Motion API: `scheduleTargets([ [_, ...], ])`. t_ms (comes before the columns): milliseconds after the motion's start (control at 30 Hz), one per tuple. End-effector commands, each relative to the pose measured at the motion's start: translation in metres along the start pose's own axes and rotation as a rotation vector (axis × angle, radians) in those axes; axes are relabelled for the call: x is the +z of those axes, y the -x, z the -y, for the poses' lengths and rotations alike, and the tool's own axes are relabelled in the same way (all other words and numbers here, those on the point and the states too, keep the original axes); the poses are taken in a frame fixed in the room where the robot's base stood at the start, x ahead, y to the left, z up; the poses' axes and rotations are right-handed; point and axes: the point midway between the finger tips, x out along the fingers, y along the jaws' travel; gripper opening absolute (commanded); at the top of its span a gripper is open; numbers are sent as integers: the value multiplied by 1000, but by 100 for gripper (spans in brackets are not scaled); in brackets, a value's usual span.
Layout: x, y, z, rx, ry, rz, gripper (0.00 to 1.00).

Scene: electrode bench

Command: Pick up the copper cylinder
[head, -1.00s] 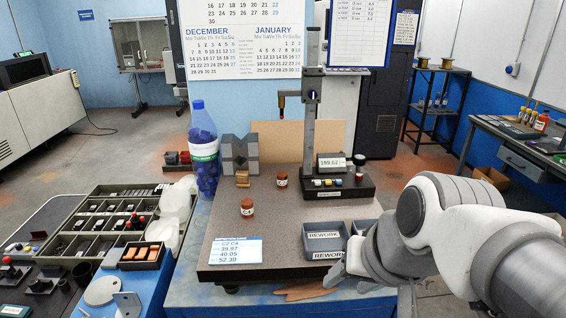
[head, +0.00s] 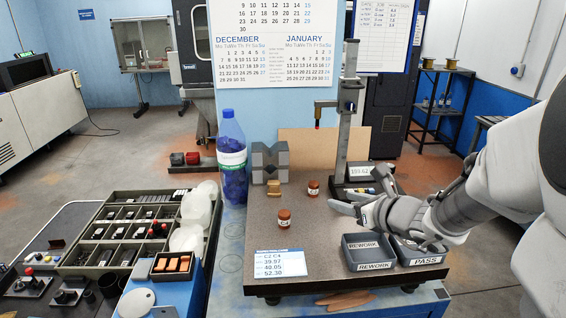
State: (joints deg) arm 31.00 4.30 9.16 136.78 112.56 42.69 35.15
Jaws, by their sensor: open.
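Two small copper-coloured cylinders with pale bands stand upright on the granite plate (head: 330,240). The nearer cylinder (head: 283,218) is left of the plate's middle; the farther cylinder (head: 313,188) is behind it and to the right. I cannot tell which is the task's one. My gripper (head: 356,190) reaches in from the right above the plate, its fingers pointing left and spread apart. It is open and holds nothing. It is right of both cylinders and apart from them.
REWORK (head: 368,266) and PASS (head: 424,261) trays lie below my gripper. A gauge stand (head: 346,120) rises behind it. A V-block (head: 270,158) with a brass-coloured piece (head: 273,188), and a blue bottle (head: 232,160), stand back left. A label card (head: 280,263) lies front left.

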Motion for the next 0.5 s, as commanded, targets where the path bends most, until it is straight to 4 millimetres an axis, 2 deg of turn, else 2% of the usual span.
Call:
scheduleTargets([
  [33,-2,1,8,-22,-40,6,52],
  [167,-4,-5,17,-46,-88,16,52],
  [500,-3,-65,19,-45,-90,17,52],
])
